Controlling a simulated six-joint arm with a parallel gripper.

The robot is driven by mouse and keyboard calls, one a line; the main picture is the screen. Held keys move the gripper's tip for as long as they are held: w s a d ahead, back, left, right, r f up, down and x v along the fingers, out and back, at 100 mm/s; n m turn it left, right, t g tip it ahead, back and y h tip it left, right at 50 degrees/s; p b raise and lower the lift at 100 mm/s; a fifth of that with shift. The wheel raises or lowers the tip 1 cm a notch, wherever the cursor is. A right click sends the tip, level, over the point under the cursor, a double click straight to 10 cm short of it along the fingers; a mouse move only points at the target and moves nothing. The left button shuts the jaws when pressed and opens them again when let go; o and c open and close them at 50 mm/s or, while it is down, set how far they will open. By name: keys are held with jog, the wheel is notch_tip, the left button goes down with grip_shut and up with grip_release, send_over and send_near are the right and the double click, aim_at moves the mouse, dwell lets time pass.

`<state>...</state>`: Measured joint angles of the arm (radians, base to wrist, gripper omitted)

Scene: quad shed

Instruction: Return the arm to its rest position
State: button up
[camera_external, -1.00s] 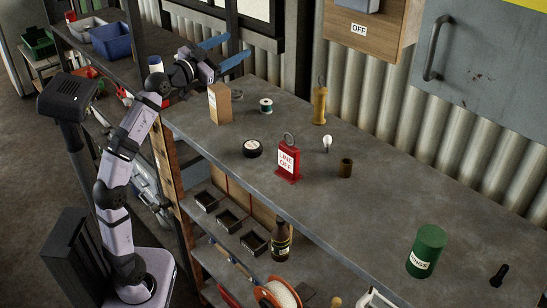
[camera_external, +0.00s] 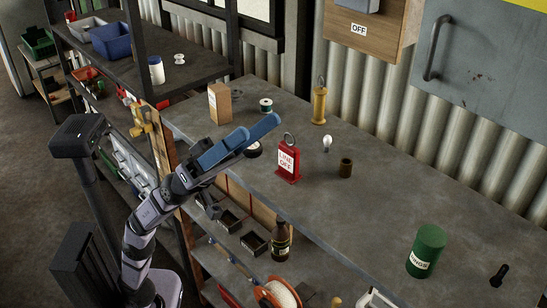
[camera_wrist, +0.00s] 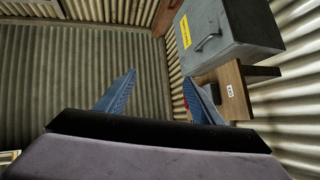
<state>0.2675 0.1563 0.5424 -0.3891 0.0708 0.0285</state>
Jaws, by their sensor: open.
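My gripper (camera_external: 246,141) is in the external view, over the near left edge of the workbench, with its blue fingers pointing up and to the right. It is empty. My arm is folded back in front of the bench. In the wrist view my gripper (camera_wrist: 155,92) shows two blue fingers spread apart with nothing between them. Behind them are the corrugated wall (camera_wrist: 60,85), a grey cabinet (camera_wrist: 225,35) and a wooden board (camera_wrist: 232,90).
A dark round item (camera_external: 254,150) is partly hidden behind my fingers.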

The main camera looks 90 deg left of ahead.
jog(key=s+d+f+n+g+h+p, duration=0.15)
jog(key=d+f+g+h, duration=0.35)
jog(key=d+f+g, duration=0.65)
jog(key=w+d+f+n+g+h+p, duration=0.15)
jog(key=d+f+g+h, duration=0.45)
jog(key=d+f, duration=1)
jog(key=w+a+f+y+p, duration=0.25)
jog(key=a+f+p, duration=0.2)
jog(key=a, duration=0.25)
jog(key=w+a+f+m+y+p, duration=0.1)
jog(key=a+f+y+p, duration=0.25)
jog(key=a+p, duration=0.3)
jog(key=w+a+f+y+p, duration=0.25)
jog(key=a+f+p, duration=0.2)
jog(key=a, duration=0.25)
jog(key=s+a+f+g+y+p, duration=0.2)
jog(key=s+a+f+y+p, duration=0.1)
jog(key=s, duration=0.5)
jog(key=s+a+f+m+g+y+p, duration=0.1)
jog(key=s+a+f+g+y+p, duration=0.2)
jog(key=s+a+f+p, duration=0.3)
jog(key=s+a+f+m+g+y+p, duration=0.1)
jog(key=s+a+f+g+y+p, duration=0.2)
jog(key=s+a+p, duration=0.4)
jog(key=shift+s+a+f+y, duration=0.85)
jog(key=shift+s+a, duration=0.55)
jog(key=shift+s, duration=0.45)
